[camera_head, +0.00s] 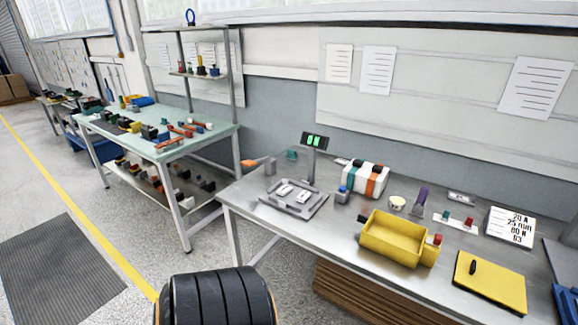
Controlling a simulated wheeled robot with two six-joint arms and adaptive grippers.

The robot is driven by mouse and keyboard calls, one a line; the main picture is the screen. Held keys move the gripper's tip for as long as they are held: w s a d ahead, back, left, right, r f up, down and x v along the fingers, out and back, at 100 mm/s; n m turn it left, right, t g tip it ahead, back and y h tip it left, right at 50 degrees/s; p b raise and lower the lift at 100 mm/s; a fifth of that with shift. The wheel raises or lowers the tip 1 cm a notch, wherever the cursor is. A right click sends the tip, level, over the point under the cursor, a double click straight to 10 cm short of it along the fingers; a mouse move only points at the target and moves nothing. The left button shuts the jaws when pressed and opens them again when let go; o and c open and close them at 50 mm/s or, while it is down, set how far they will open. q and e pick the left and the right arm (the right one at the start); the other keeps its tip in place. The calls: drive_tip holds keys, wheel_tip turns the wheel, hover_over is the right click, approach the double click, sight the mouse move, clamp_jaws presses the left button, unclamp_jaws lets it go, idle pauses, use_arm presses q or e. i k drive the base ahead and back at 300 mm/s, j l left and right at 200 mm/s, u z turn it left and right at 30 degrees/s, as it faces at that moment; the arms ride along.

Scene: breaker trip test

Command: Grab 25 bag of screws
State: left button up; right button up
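I cannot clearly make out a bag of screws in the head view. A yellow open bin (395,240) stands near the front of the grey workbench (340,226), and its contents are not clear. Two small white items (293,193) lie on a grey plate fixture (316,208) at the bench's left end; they are too small to identify. Neither of my grippers is in view.
A post with a green digital display (314,141) rises behind the fixture. A second table (165,150) with many parts stands left.

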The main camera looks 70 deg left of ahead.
sight(284, 190)
drive_tip(key=u, duration=2.15)
